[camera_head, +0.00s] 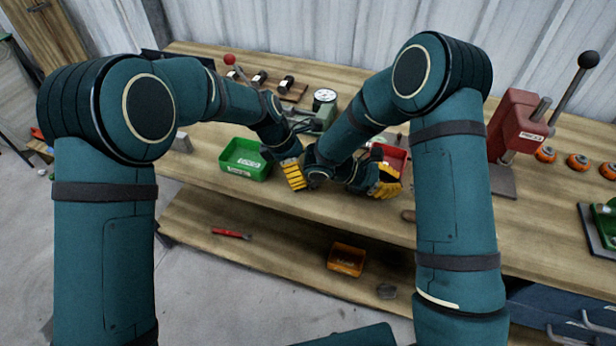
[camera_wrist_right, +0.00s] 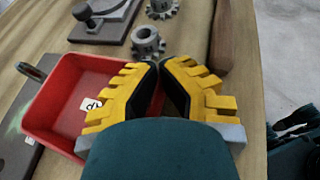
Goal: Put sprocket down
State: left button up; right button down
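Two grey toothed sprockets lie on the wooden bench in the right wrist view: a nearer sprocket (camera_wrist_right: 148,42) just beyond my right fingertips, and a farther sprocket (camera_wrist_right: 162,8) at the top edge. My right gripper (camera_wrist_right: 158,64) has its yellow-padded fingers drawn together at the tips, with no object visible between them. In the head view my right gripper (camera_head: 384,182) is low over the bench front, in front of the red bin (camera_head: 398,155). My left gripper (camera_head: 293,175) hangs near the bench's front edge, beside the green bin (camera_head: 245,172); its finger gap is hidden.
The red bin (camera_wrist_right: 62,100) is close left of my right fingers. A wooden handle (camera_wrist_right: 222,45) lies to their right. A dial gauge stand (camera_head: 324,105), a red press (camera_head: 518,130) and orange parts (camera_head: 578,162) stand on the bench. An orange bin (camera_head: 346,260) sits on the lower shelf.

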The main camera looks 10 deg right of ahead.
pick_arm(q)
jog(key=shift+x, duration=1.45)
jog(key=shift+d, duration=0.1)
grip_shut()
jog(key=shift+r, duration=0.1)
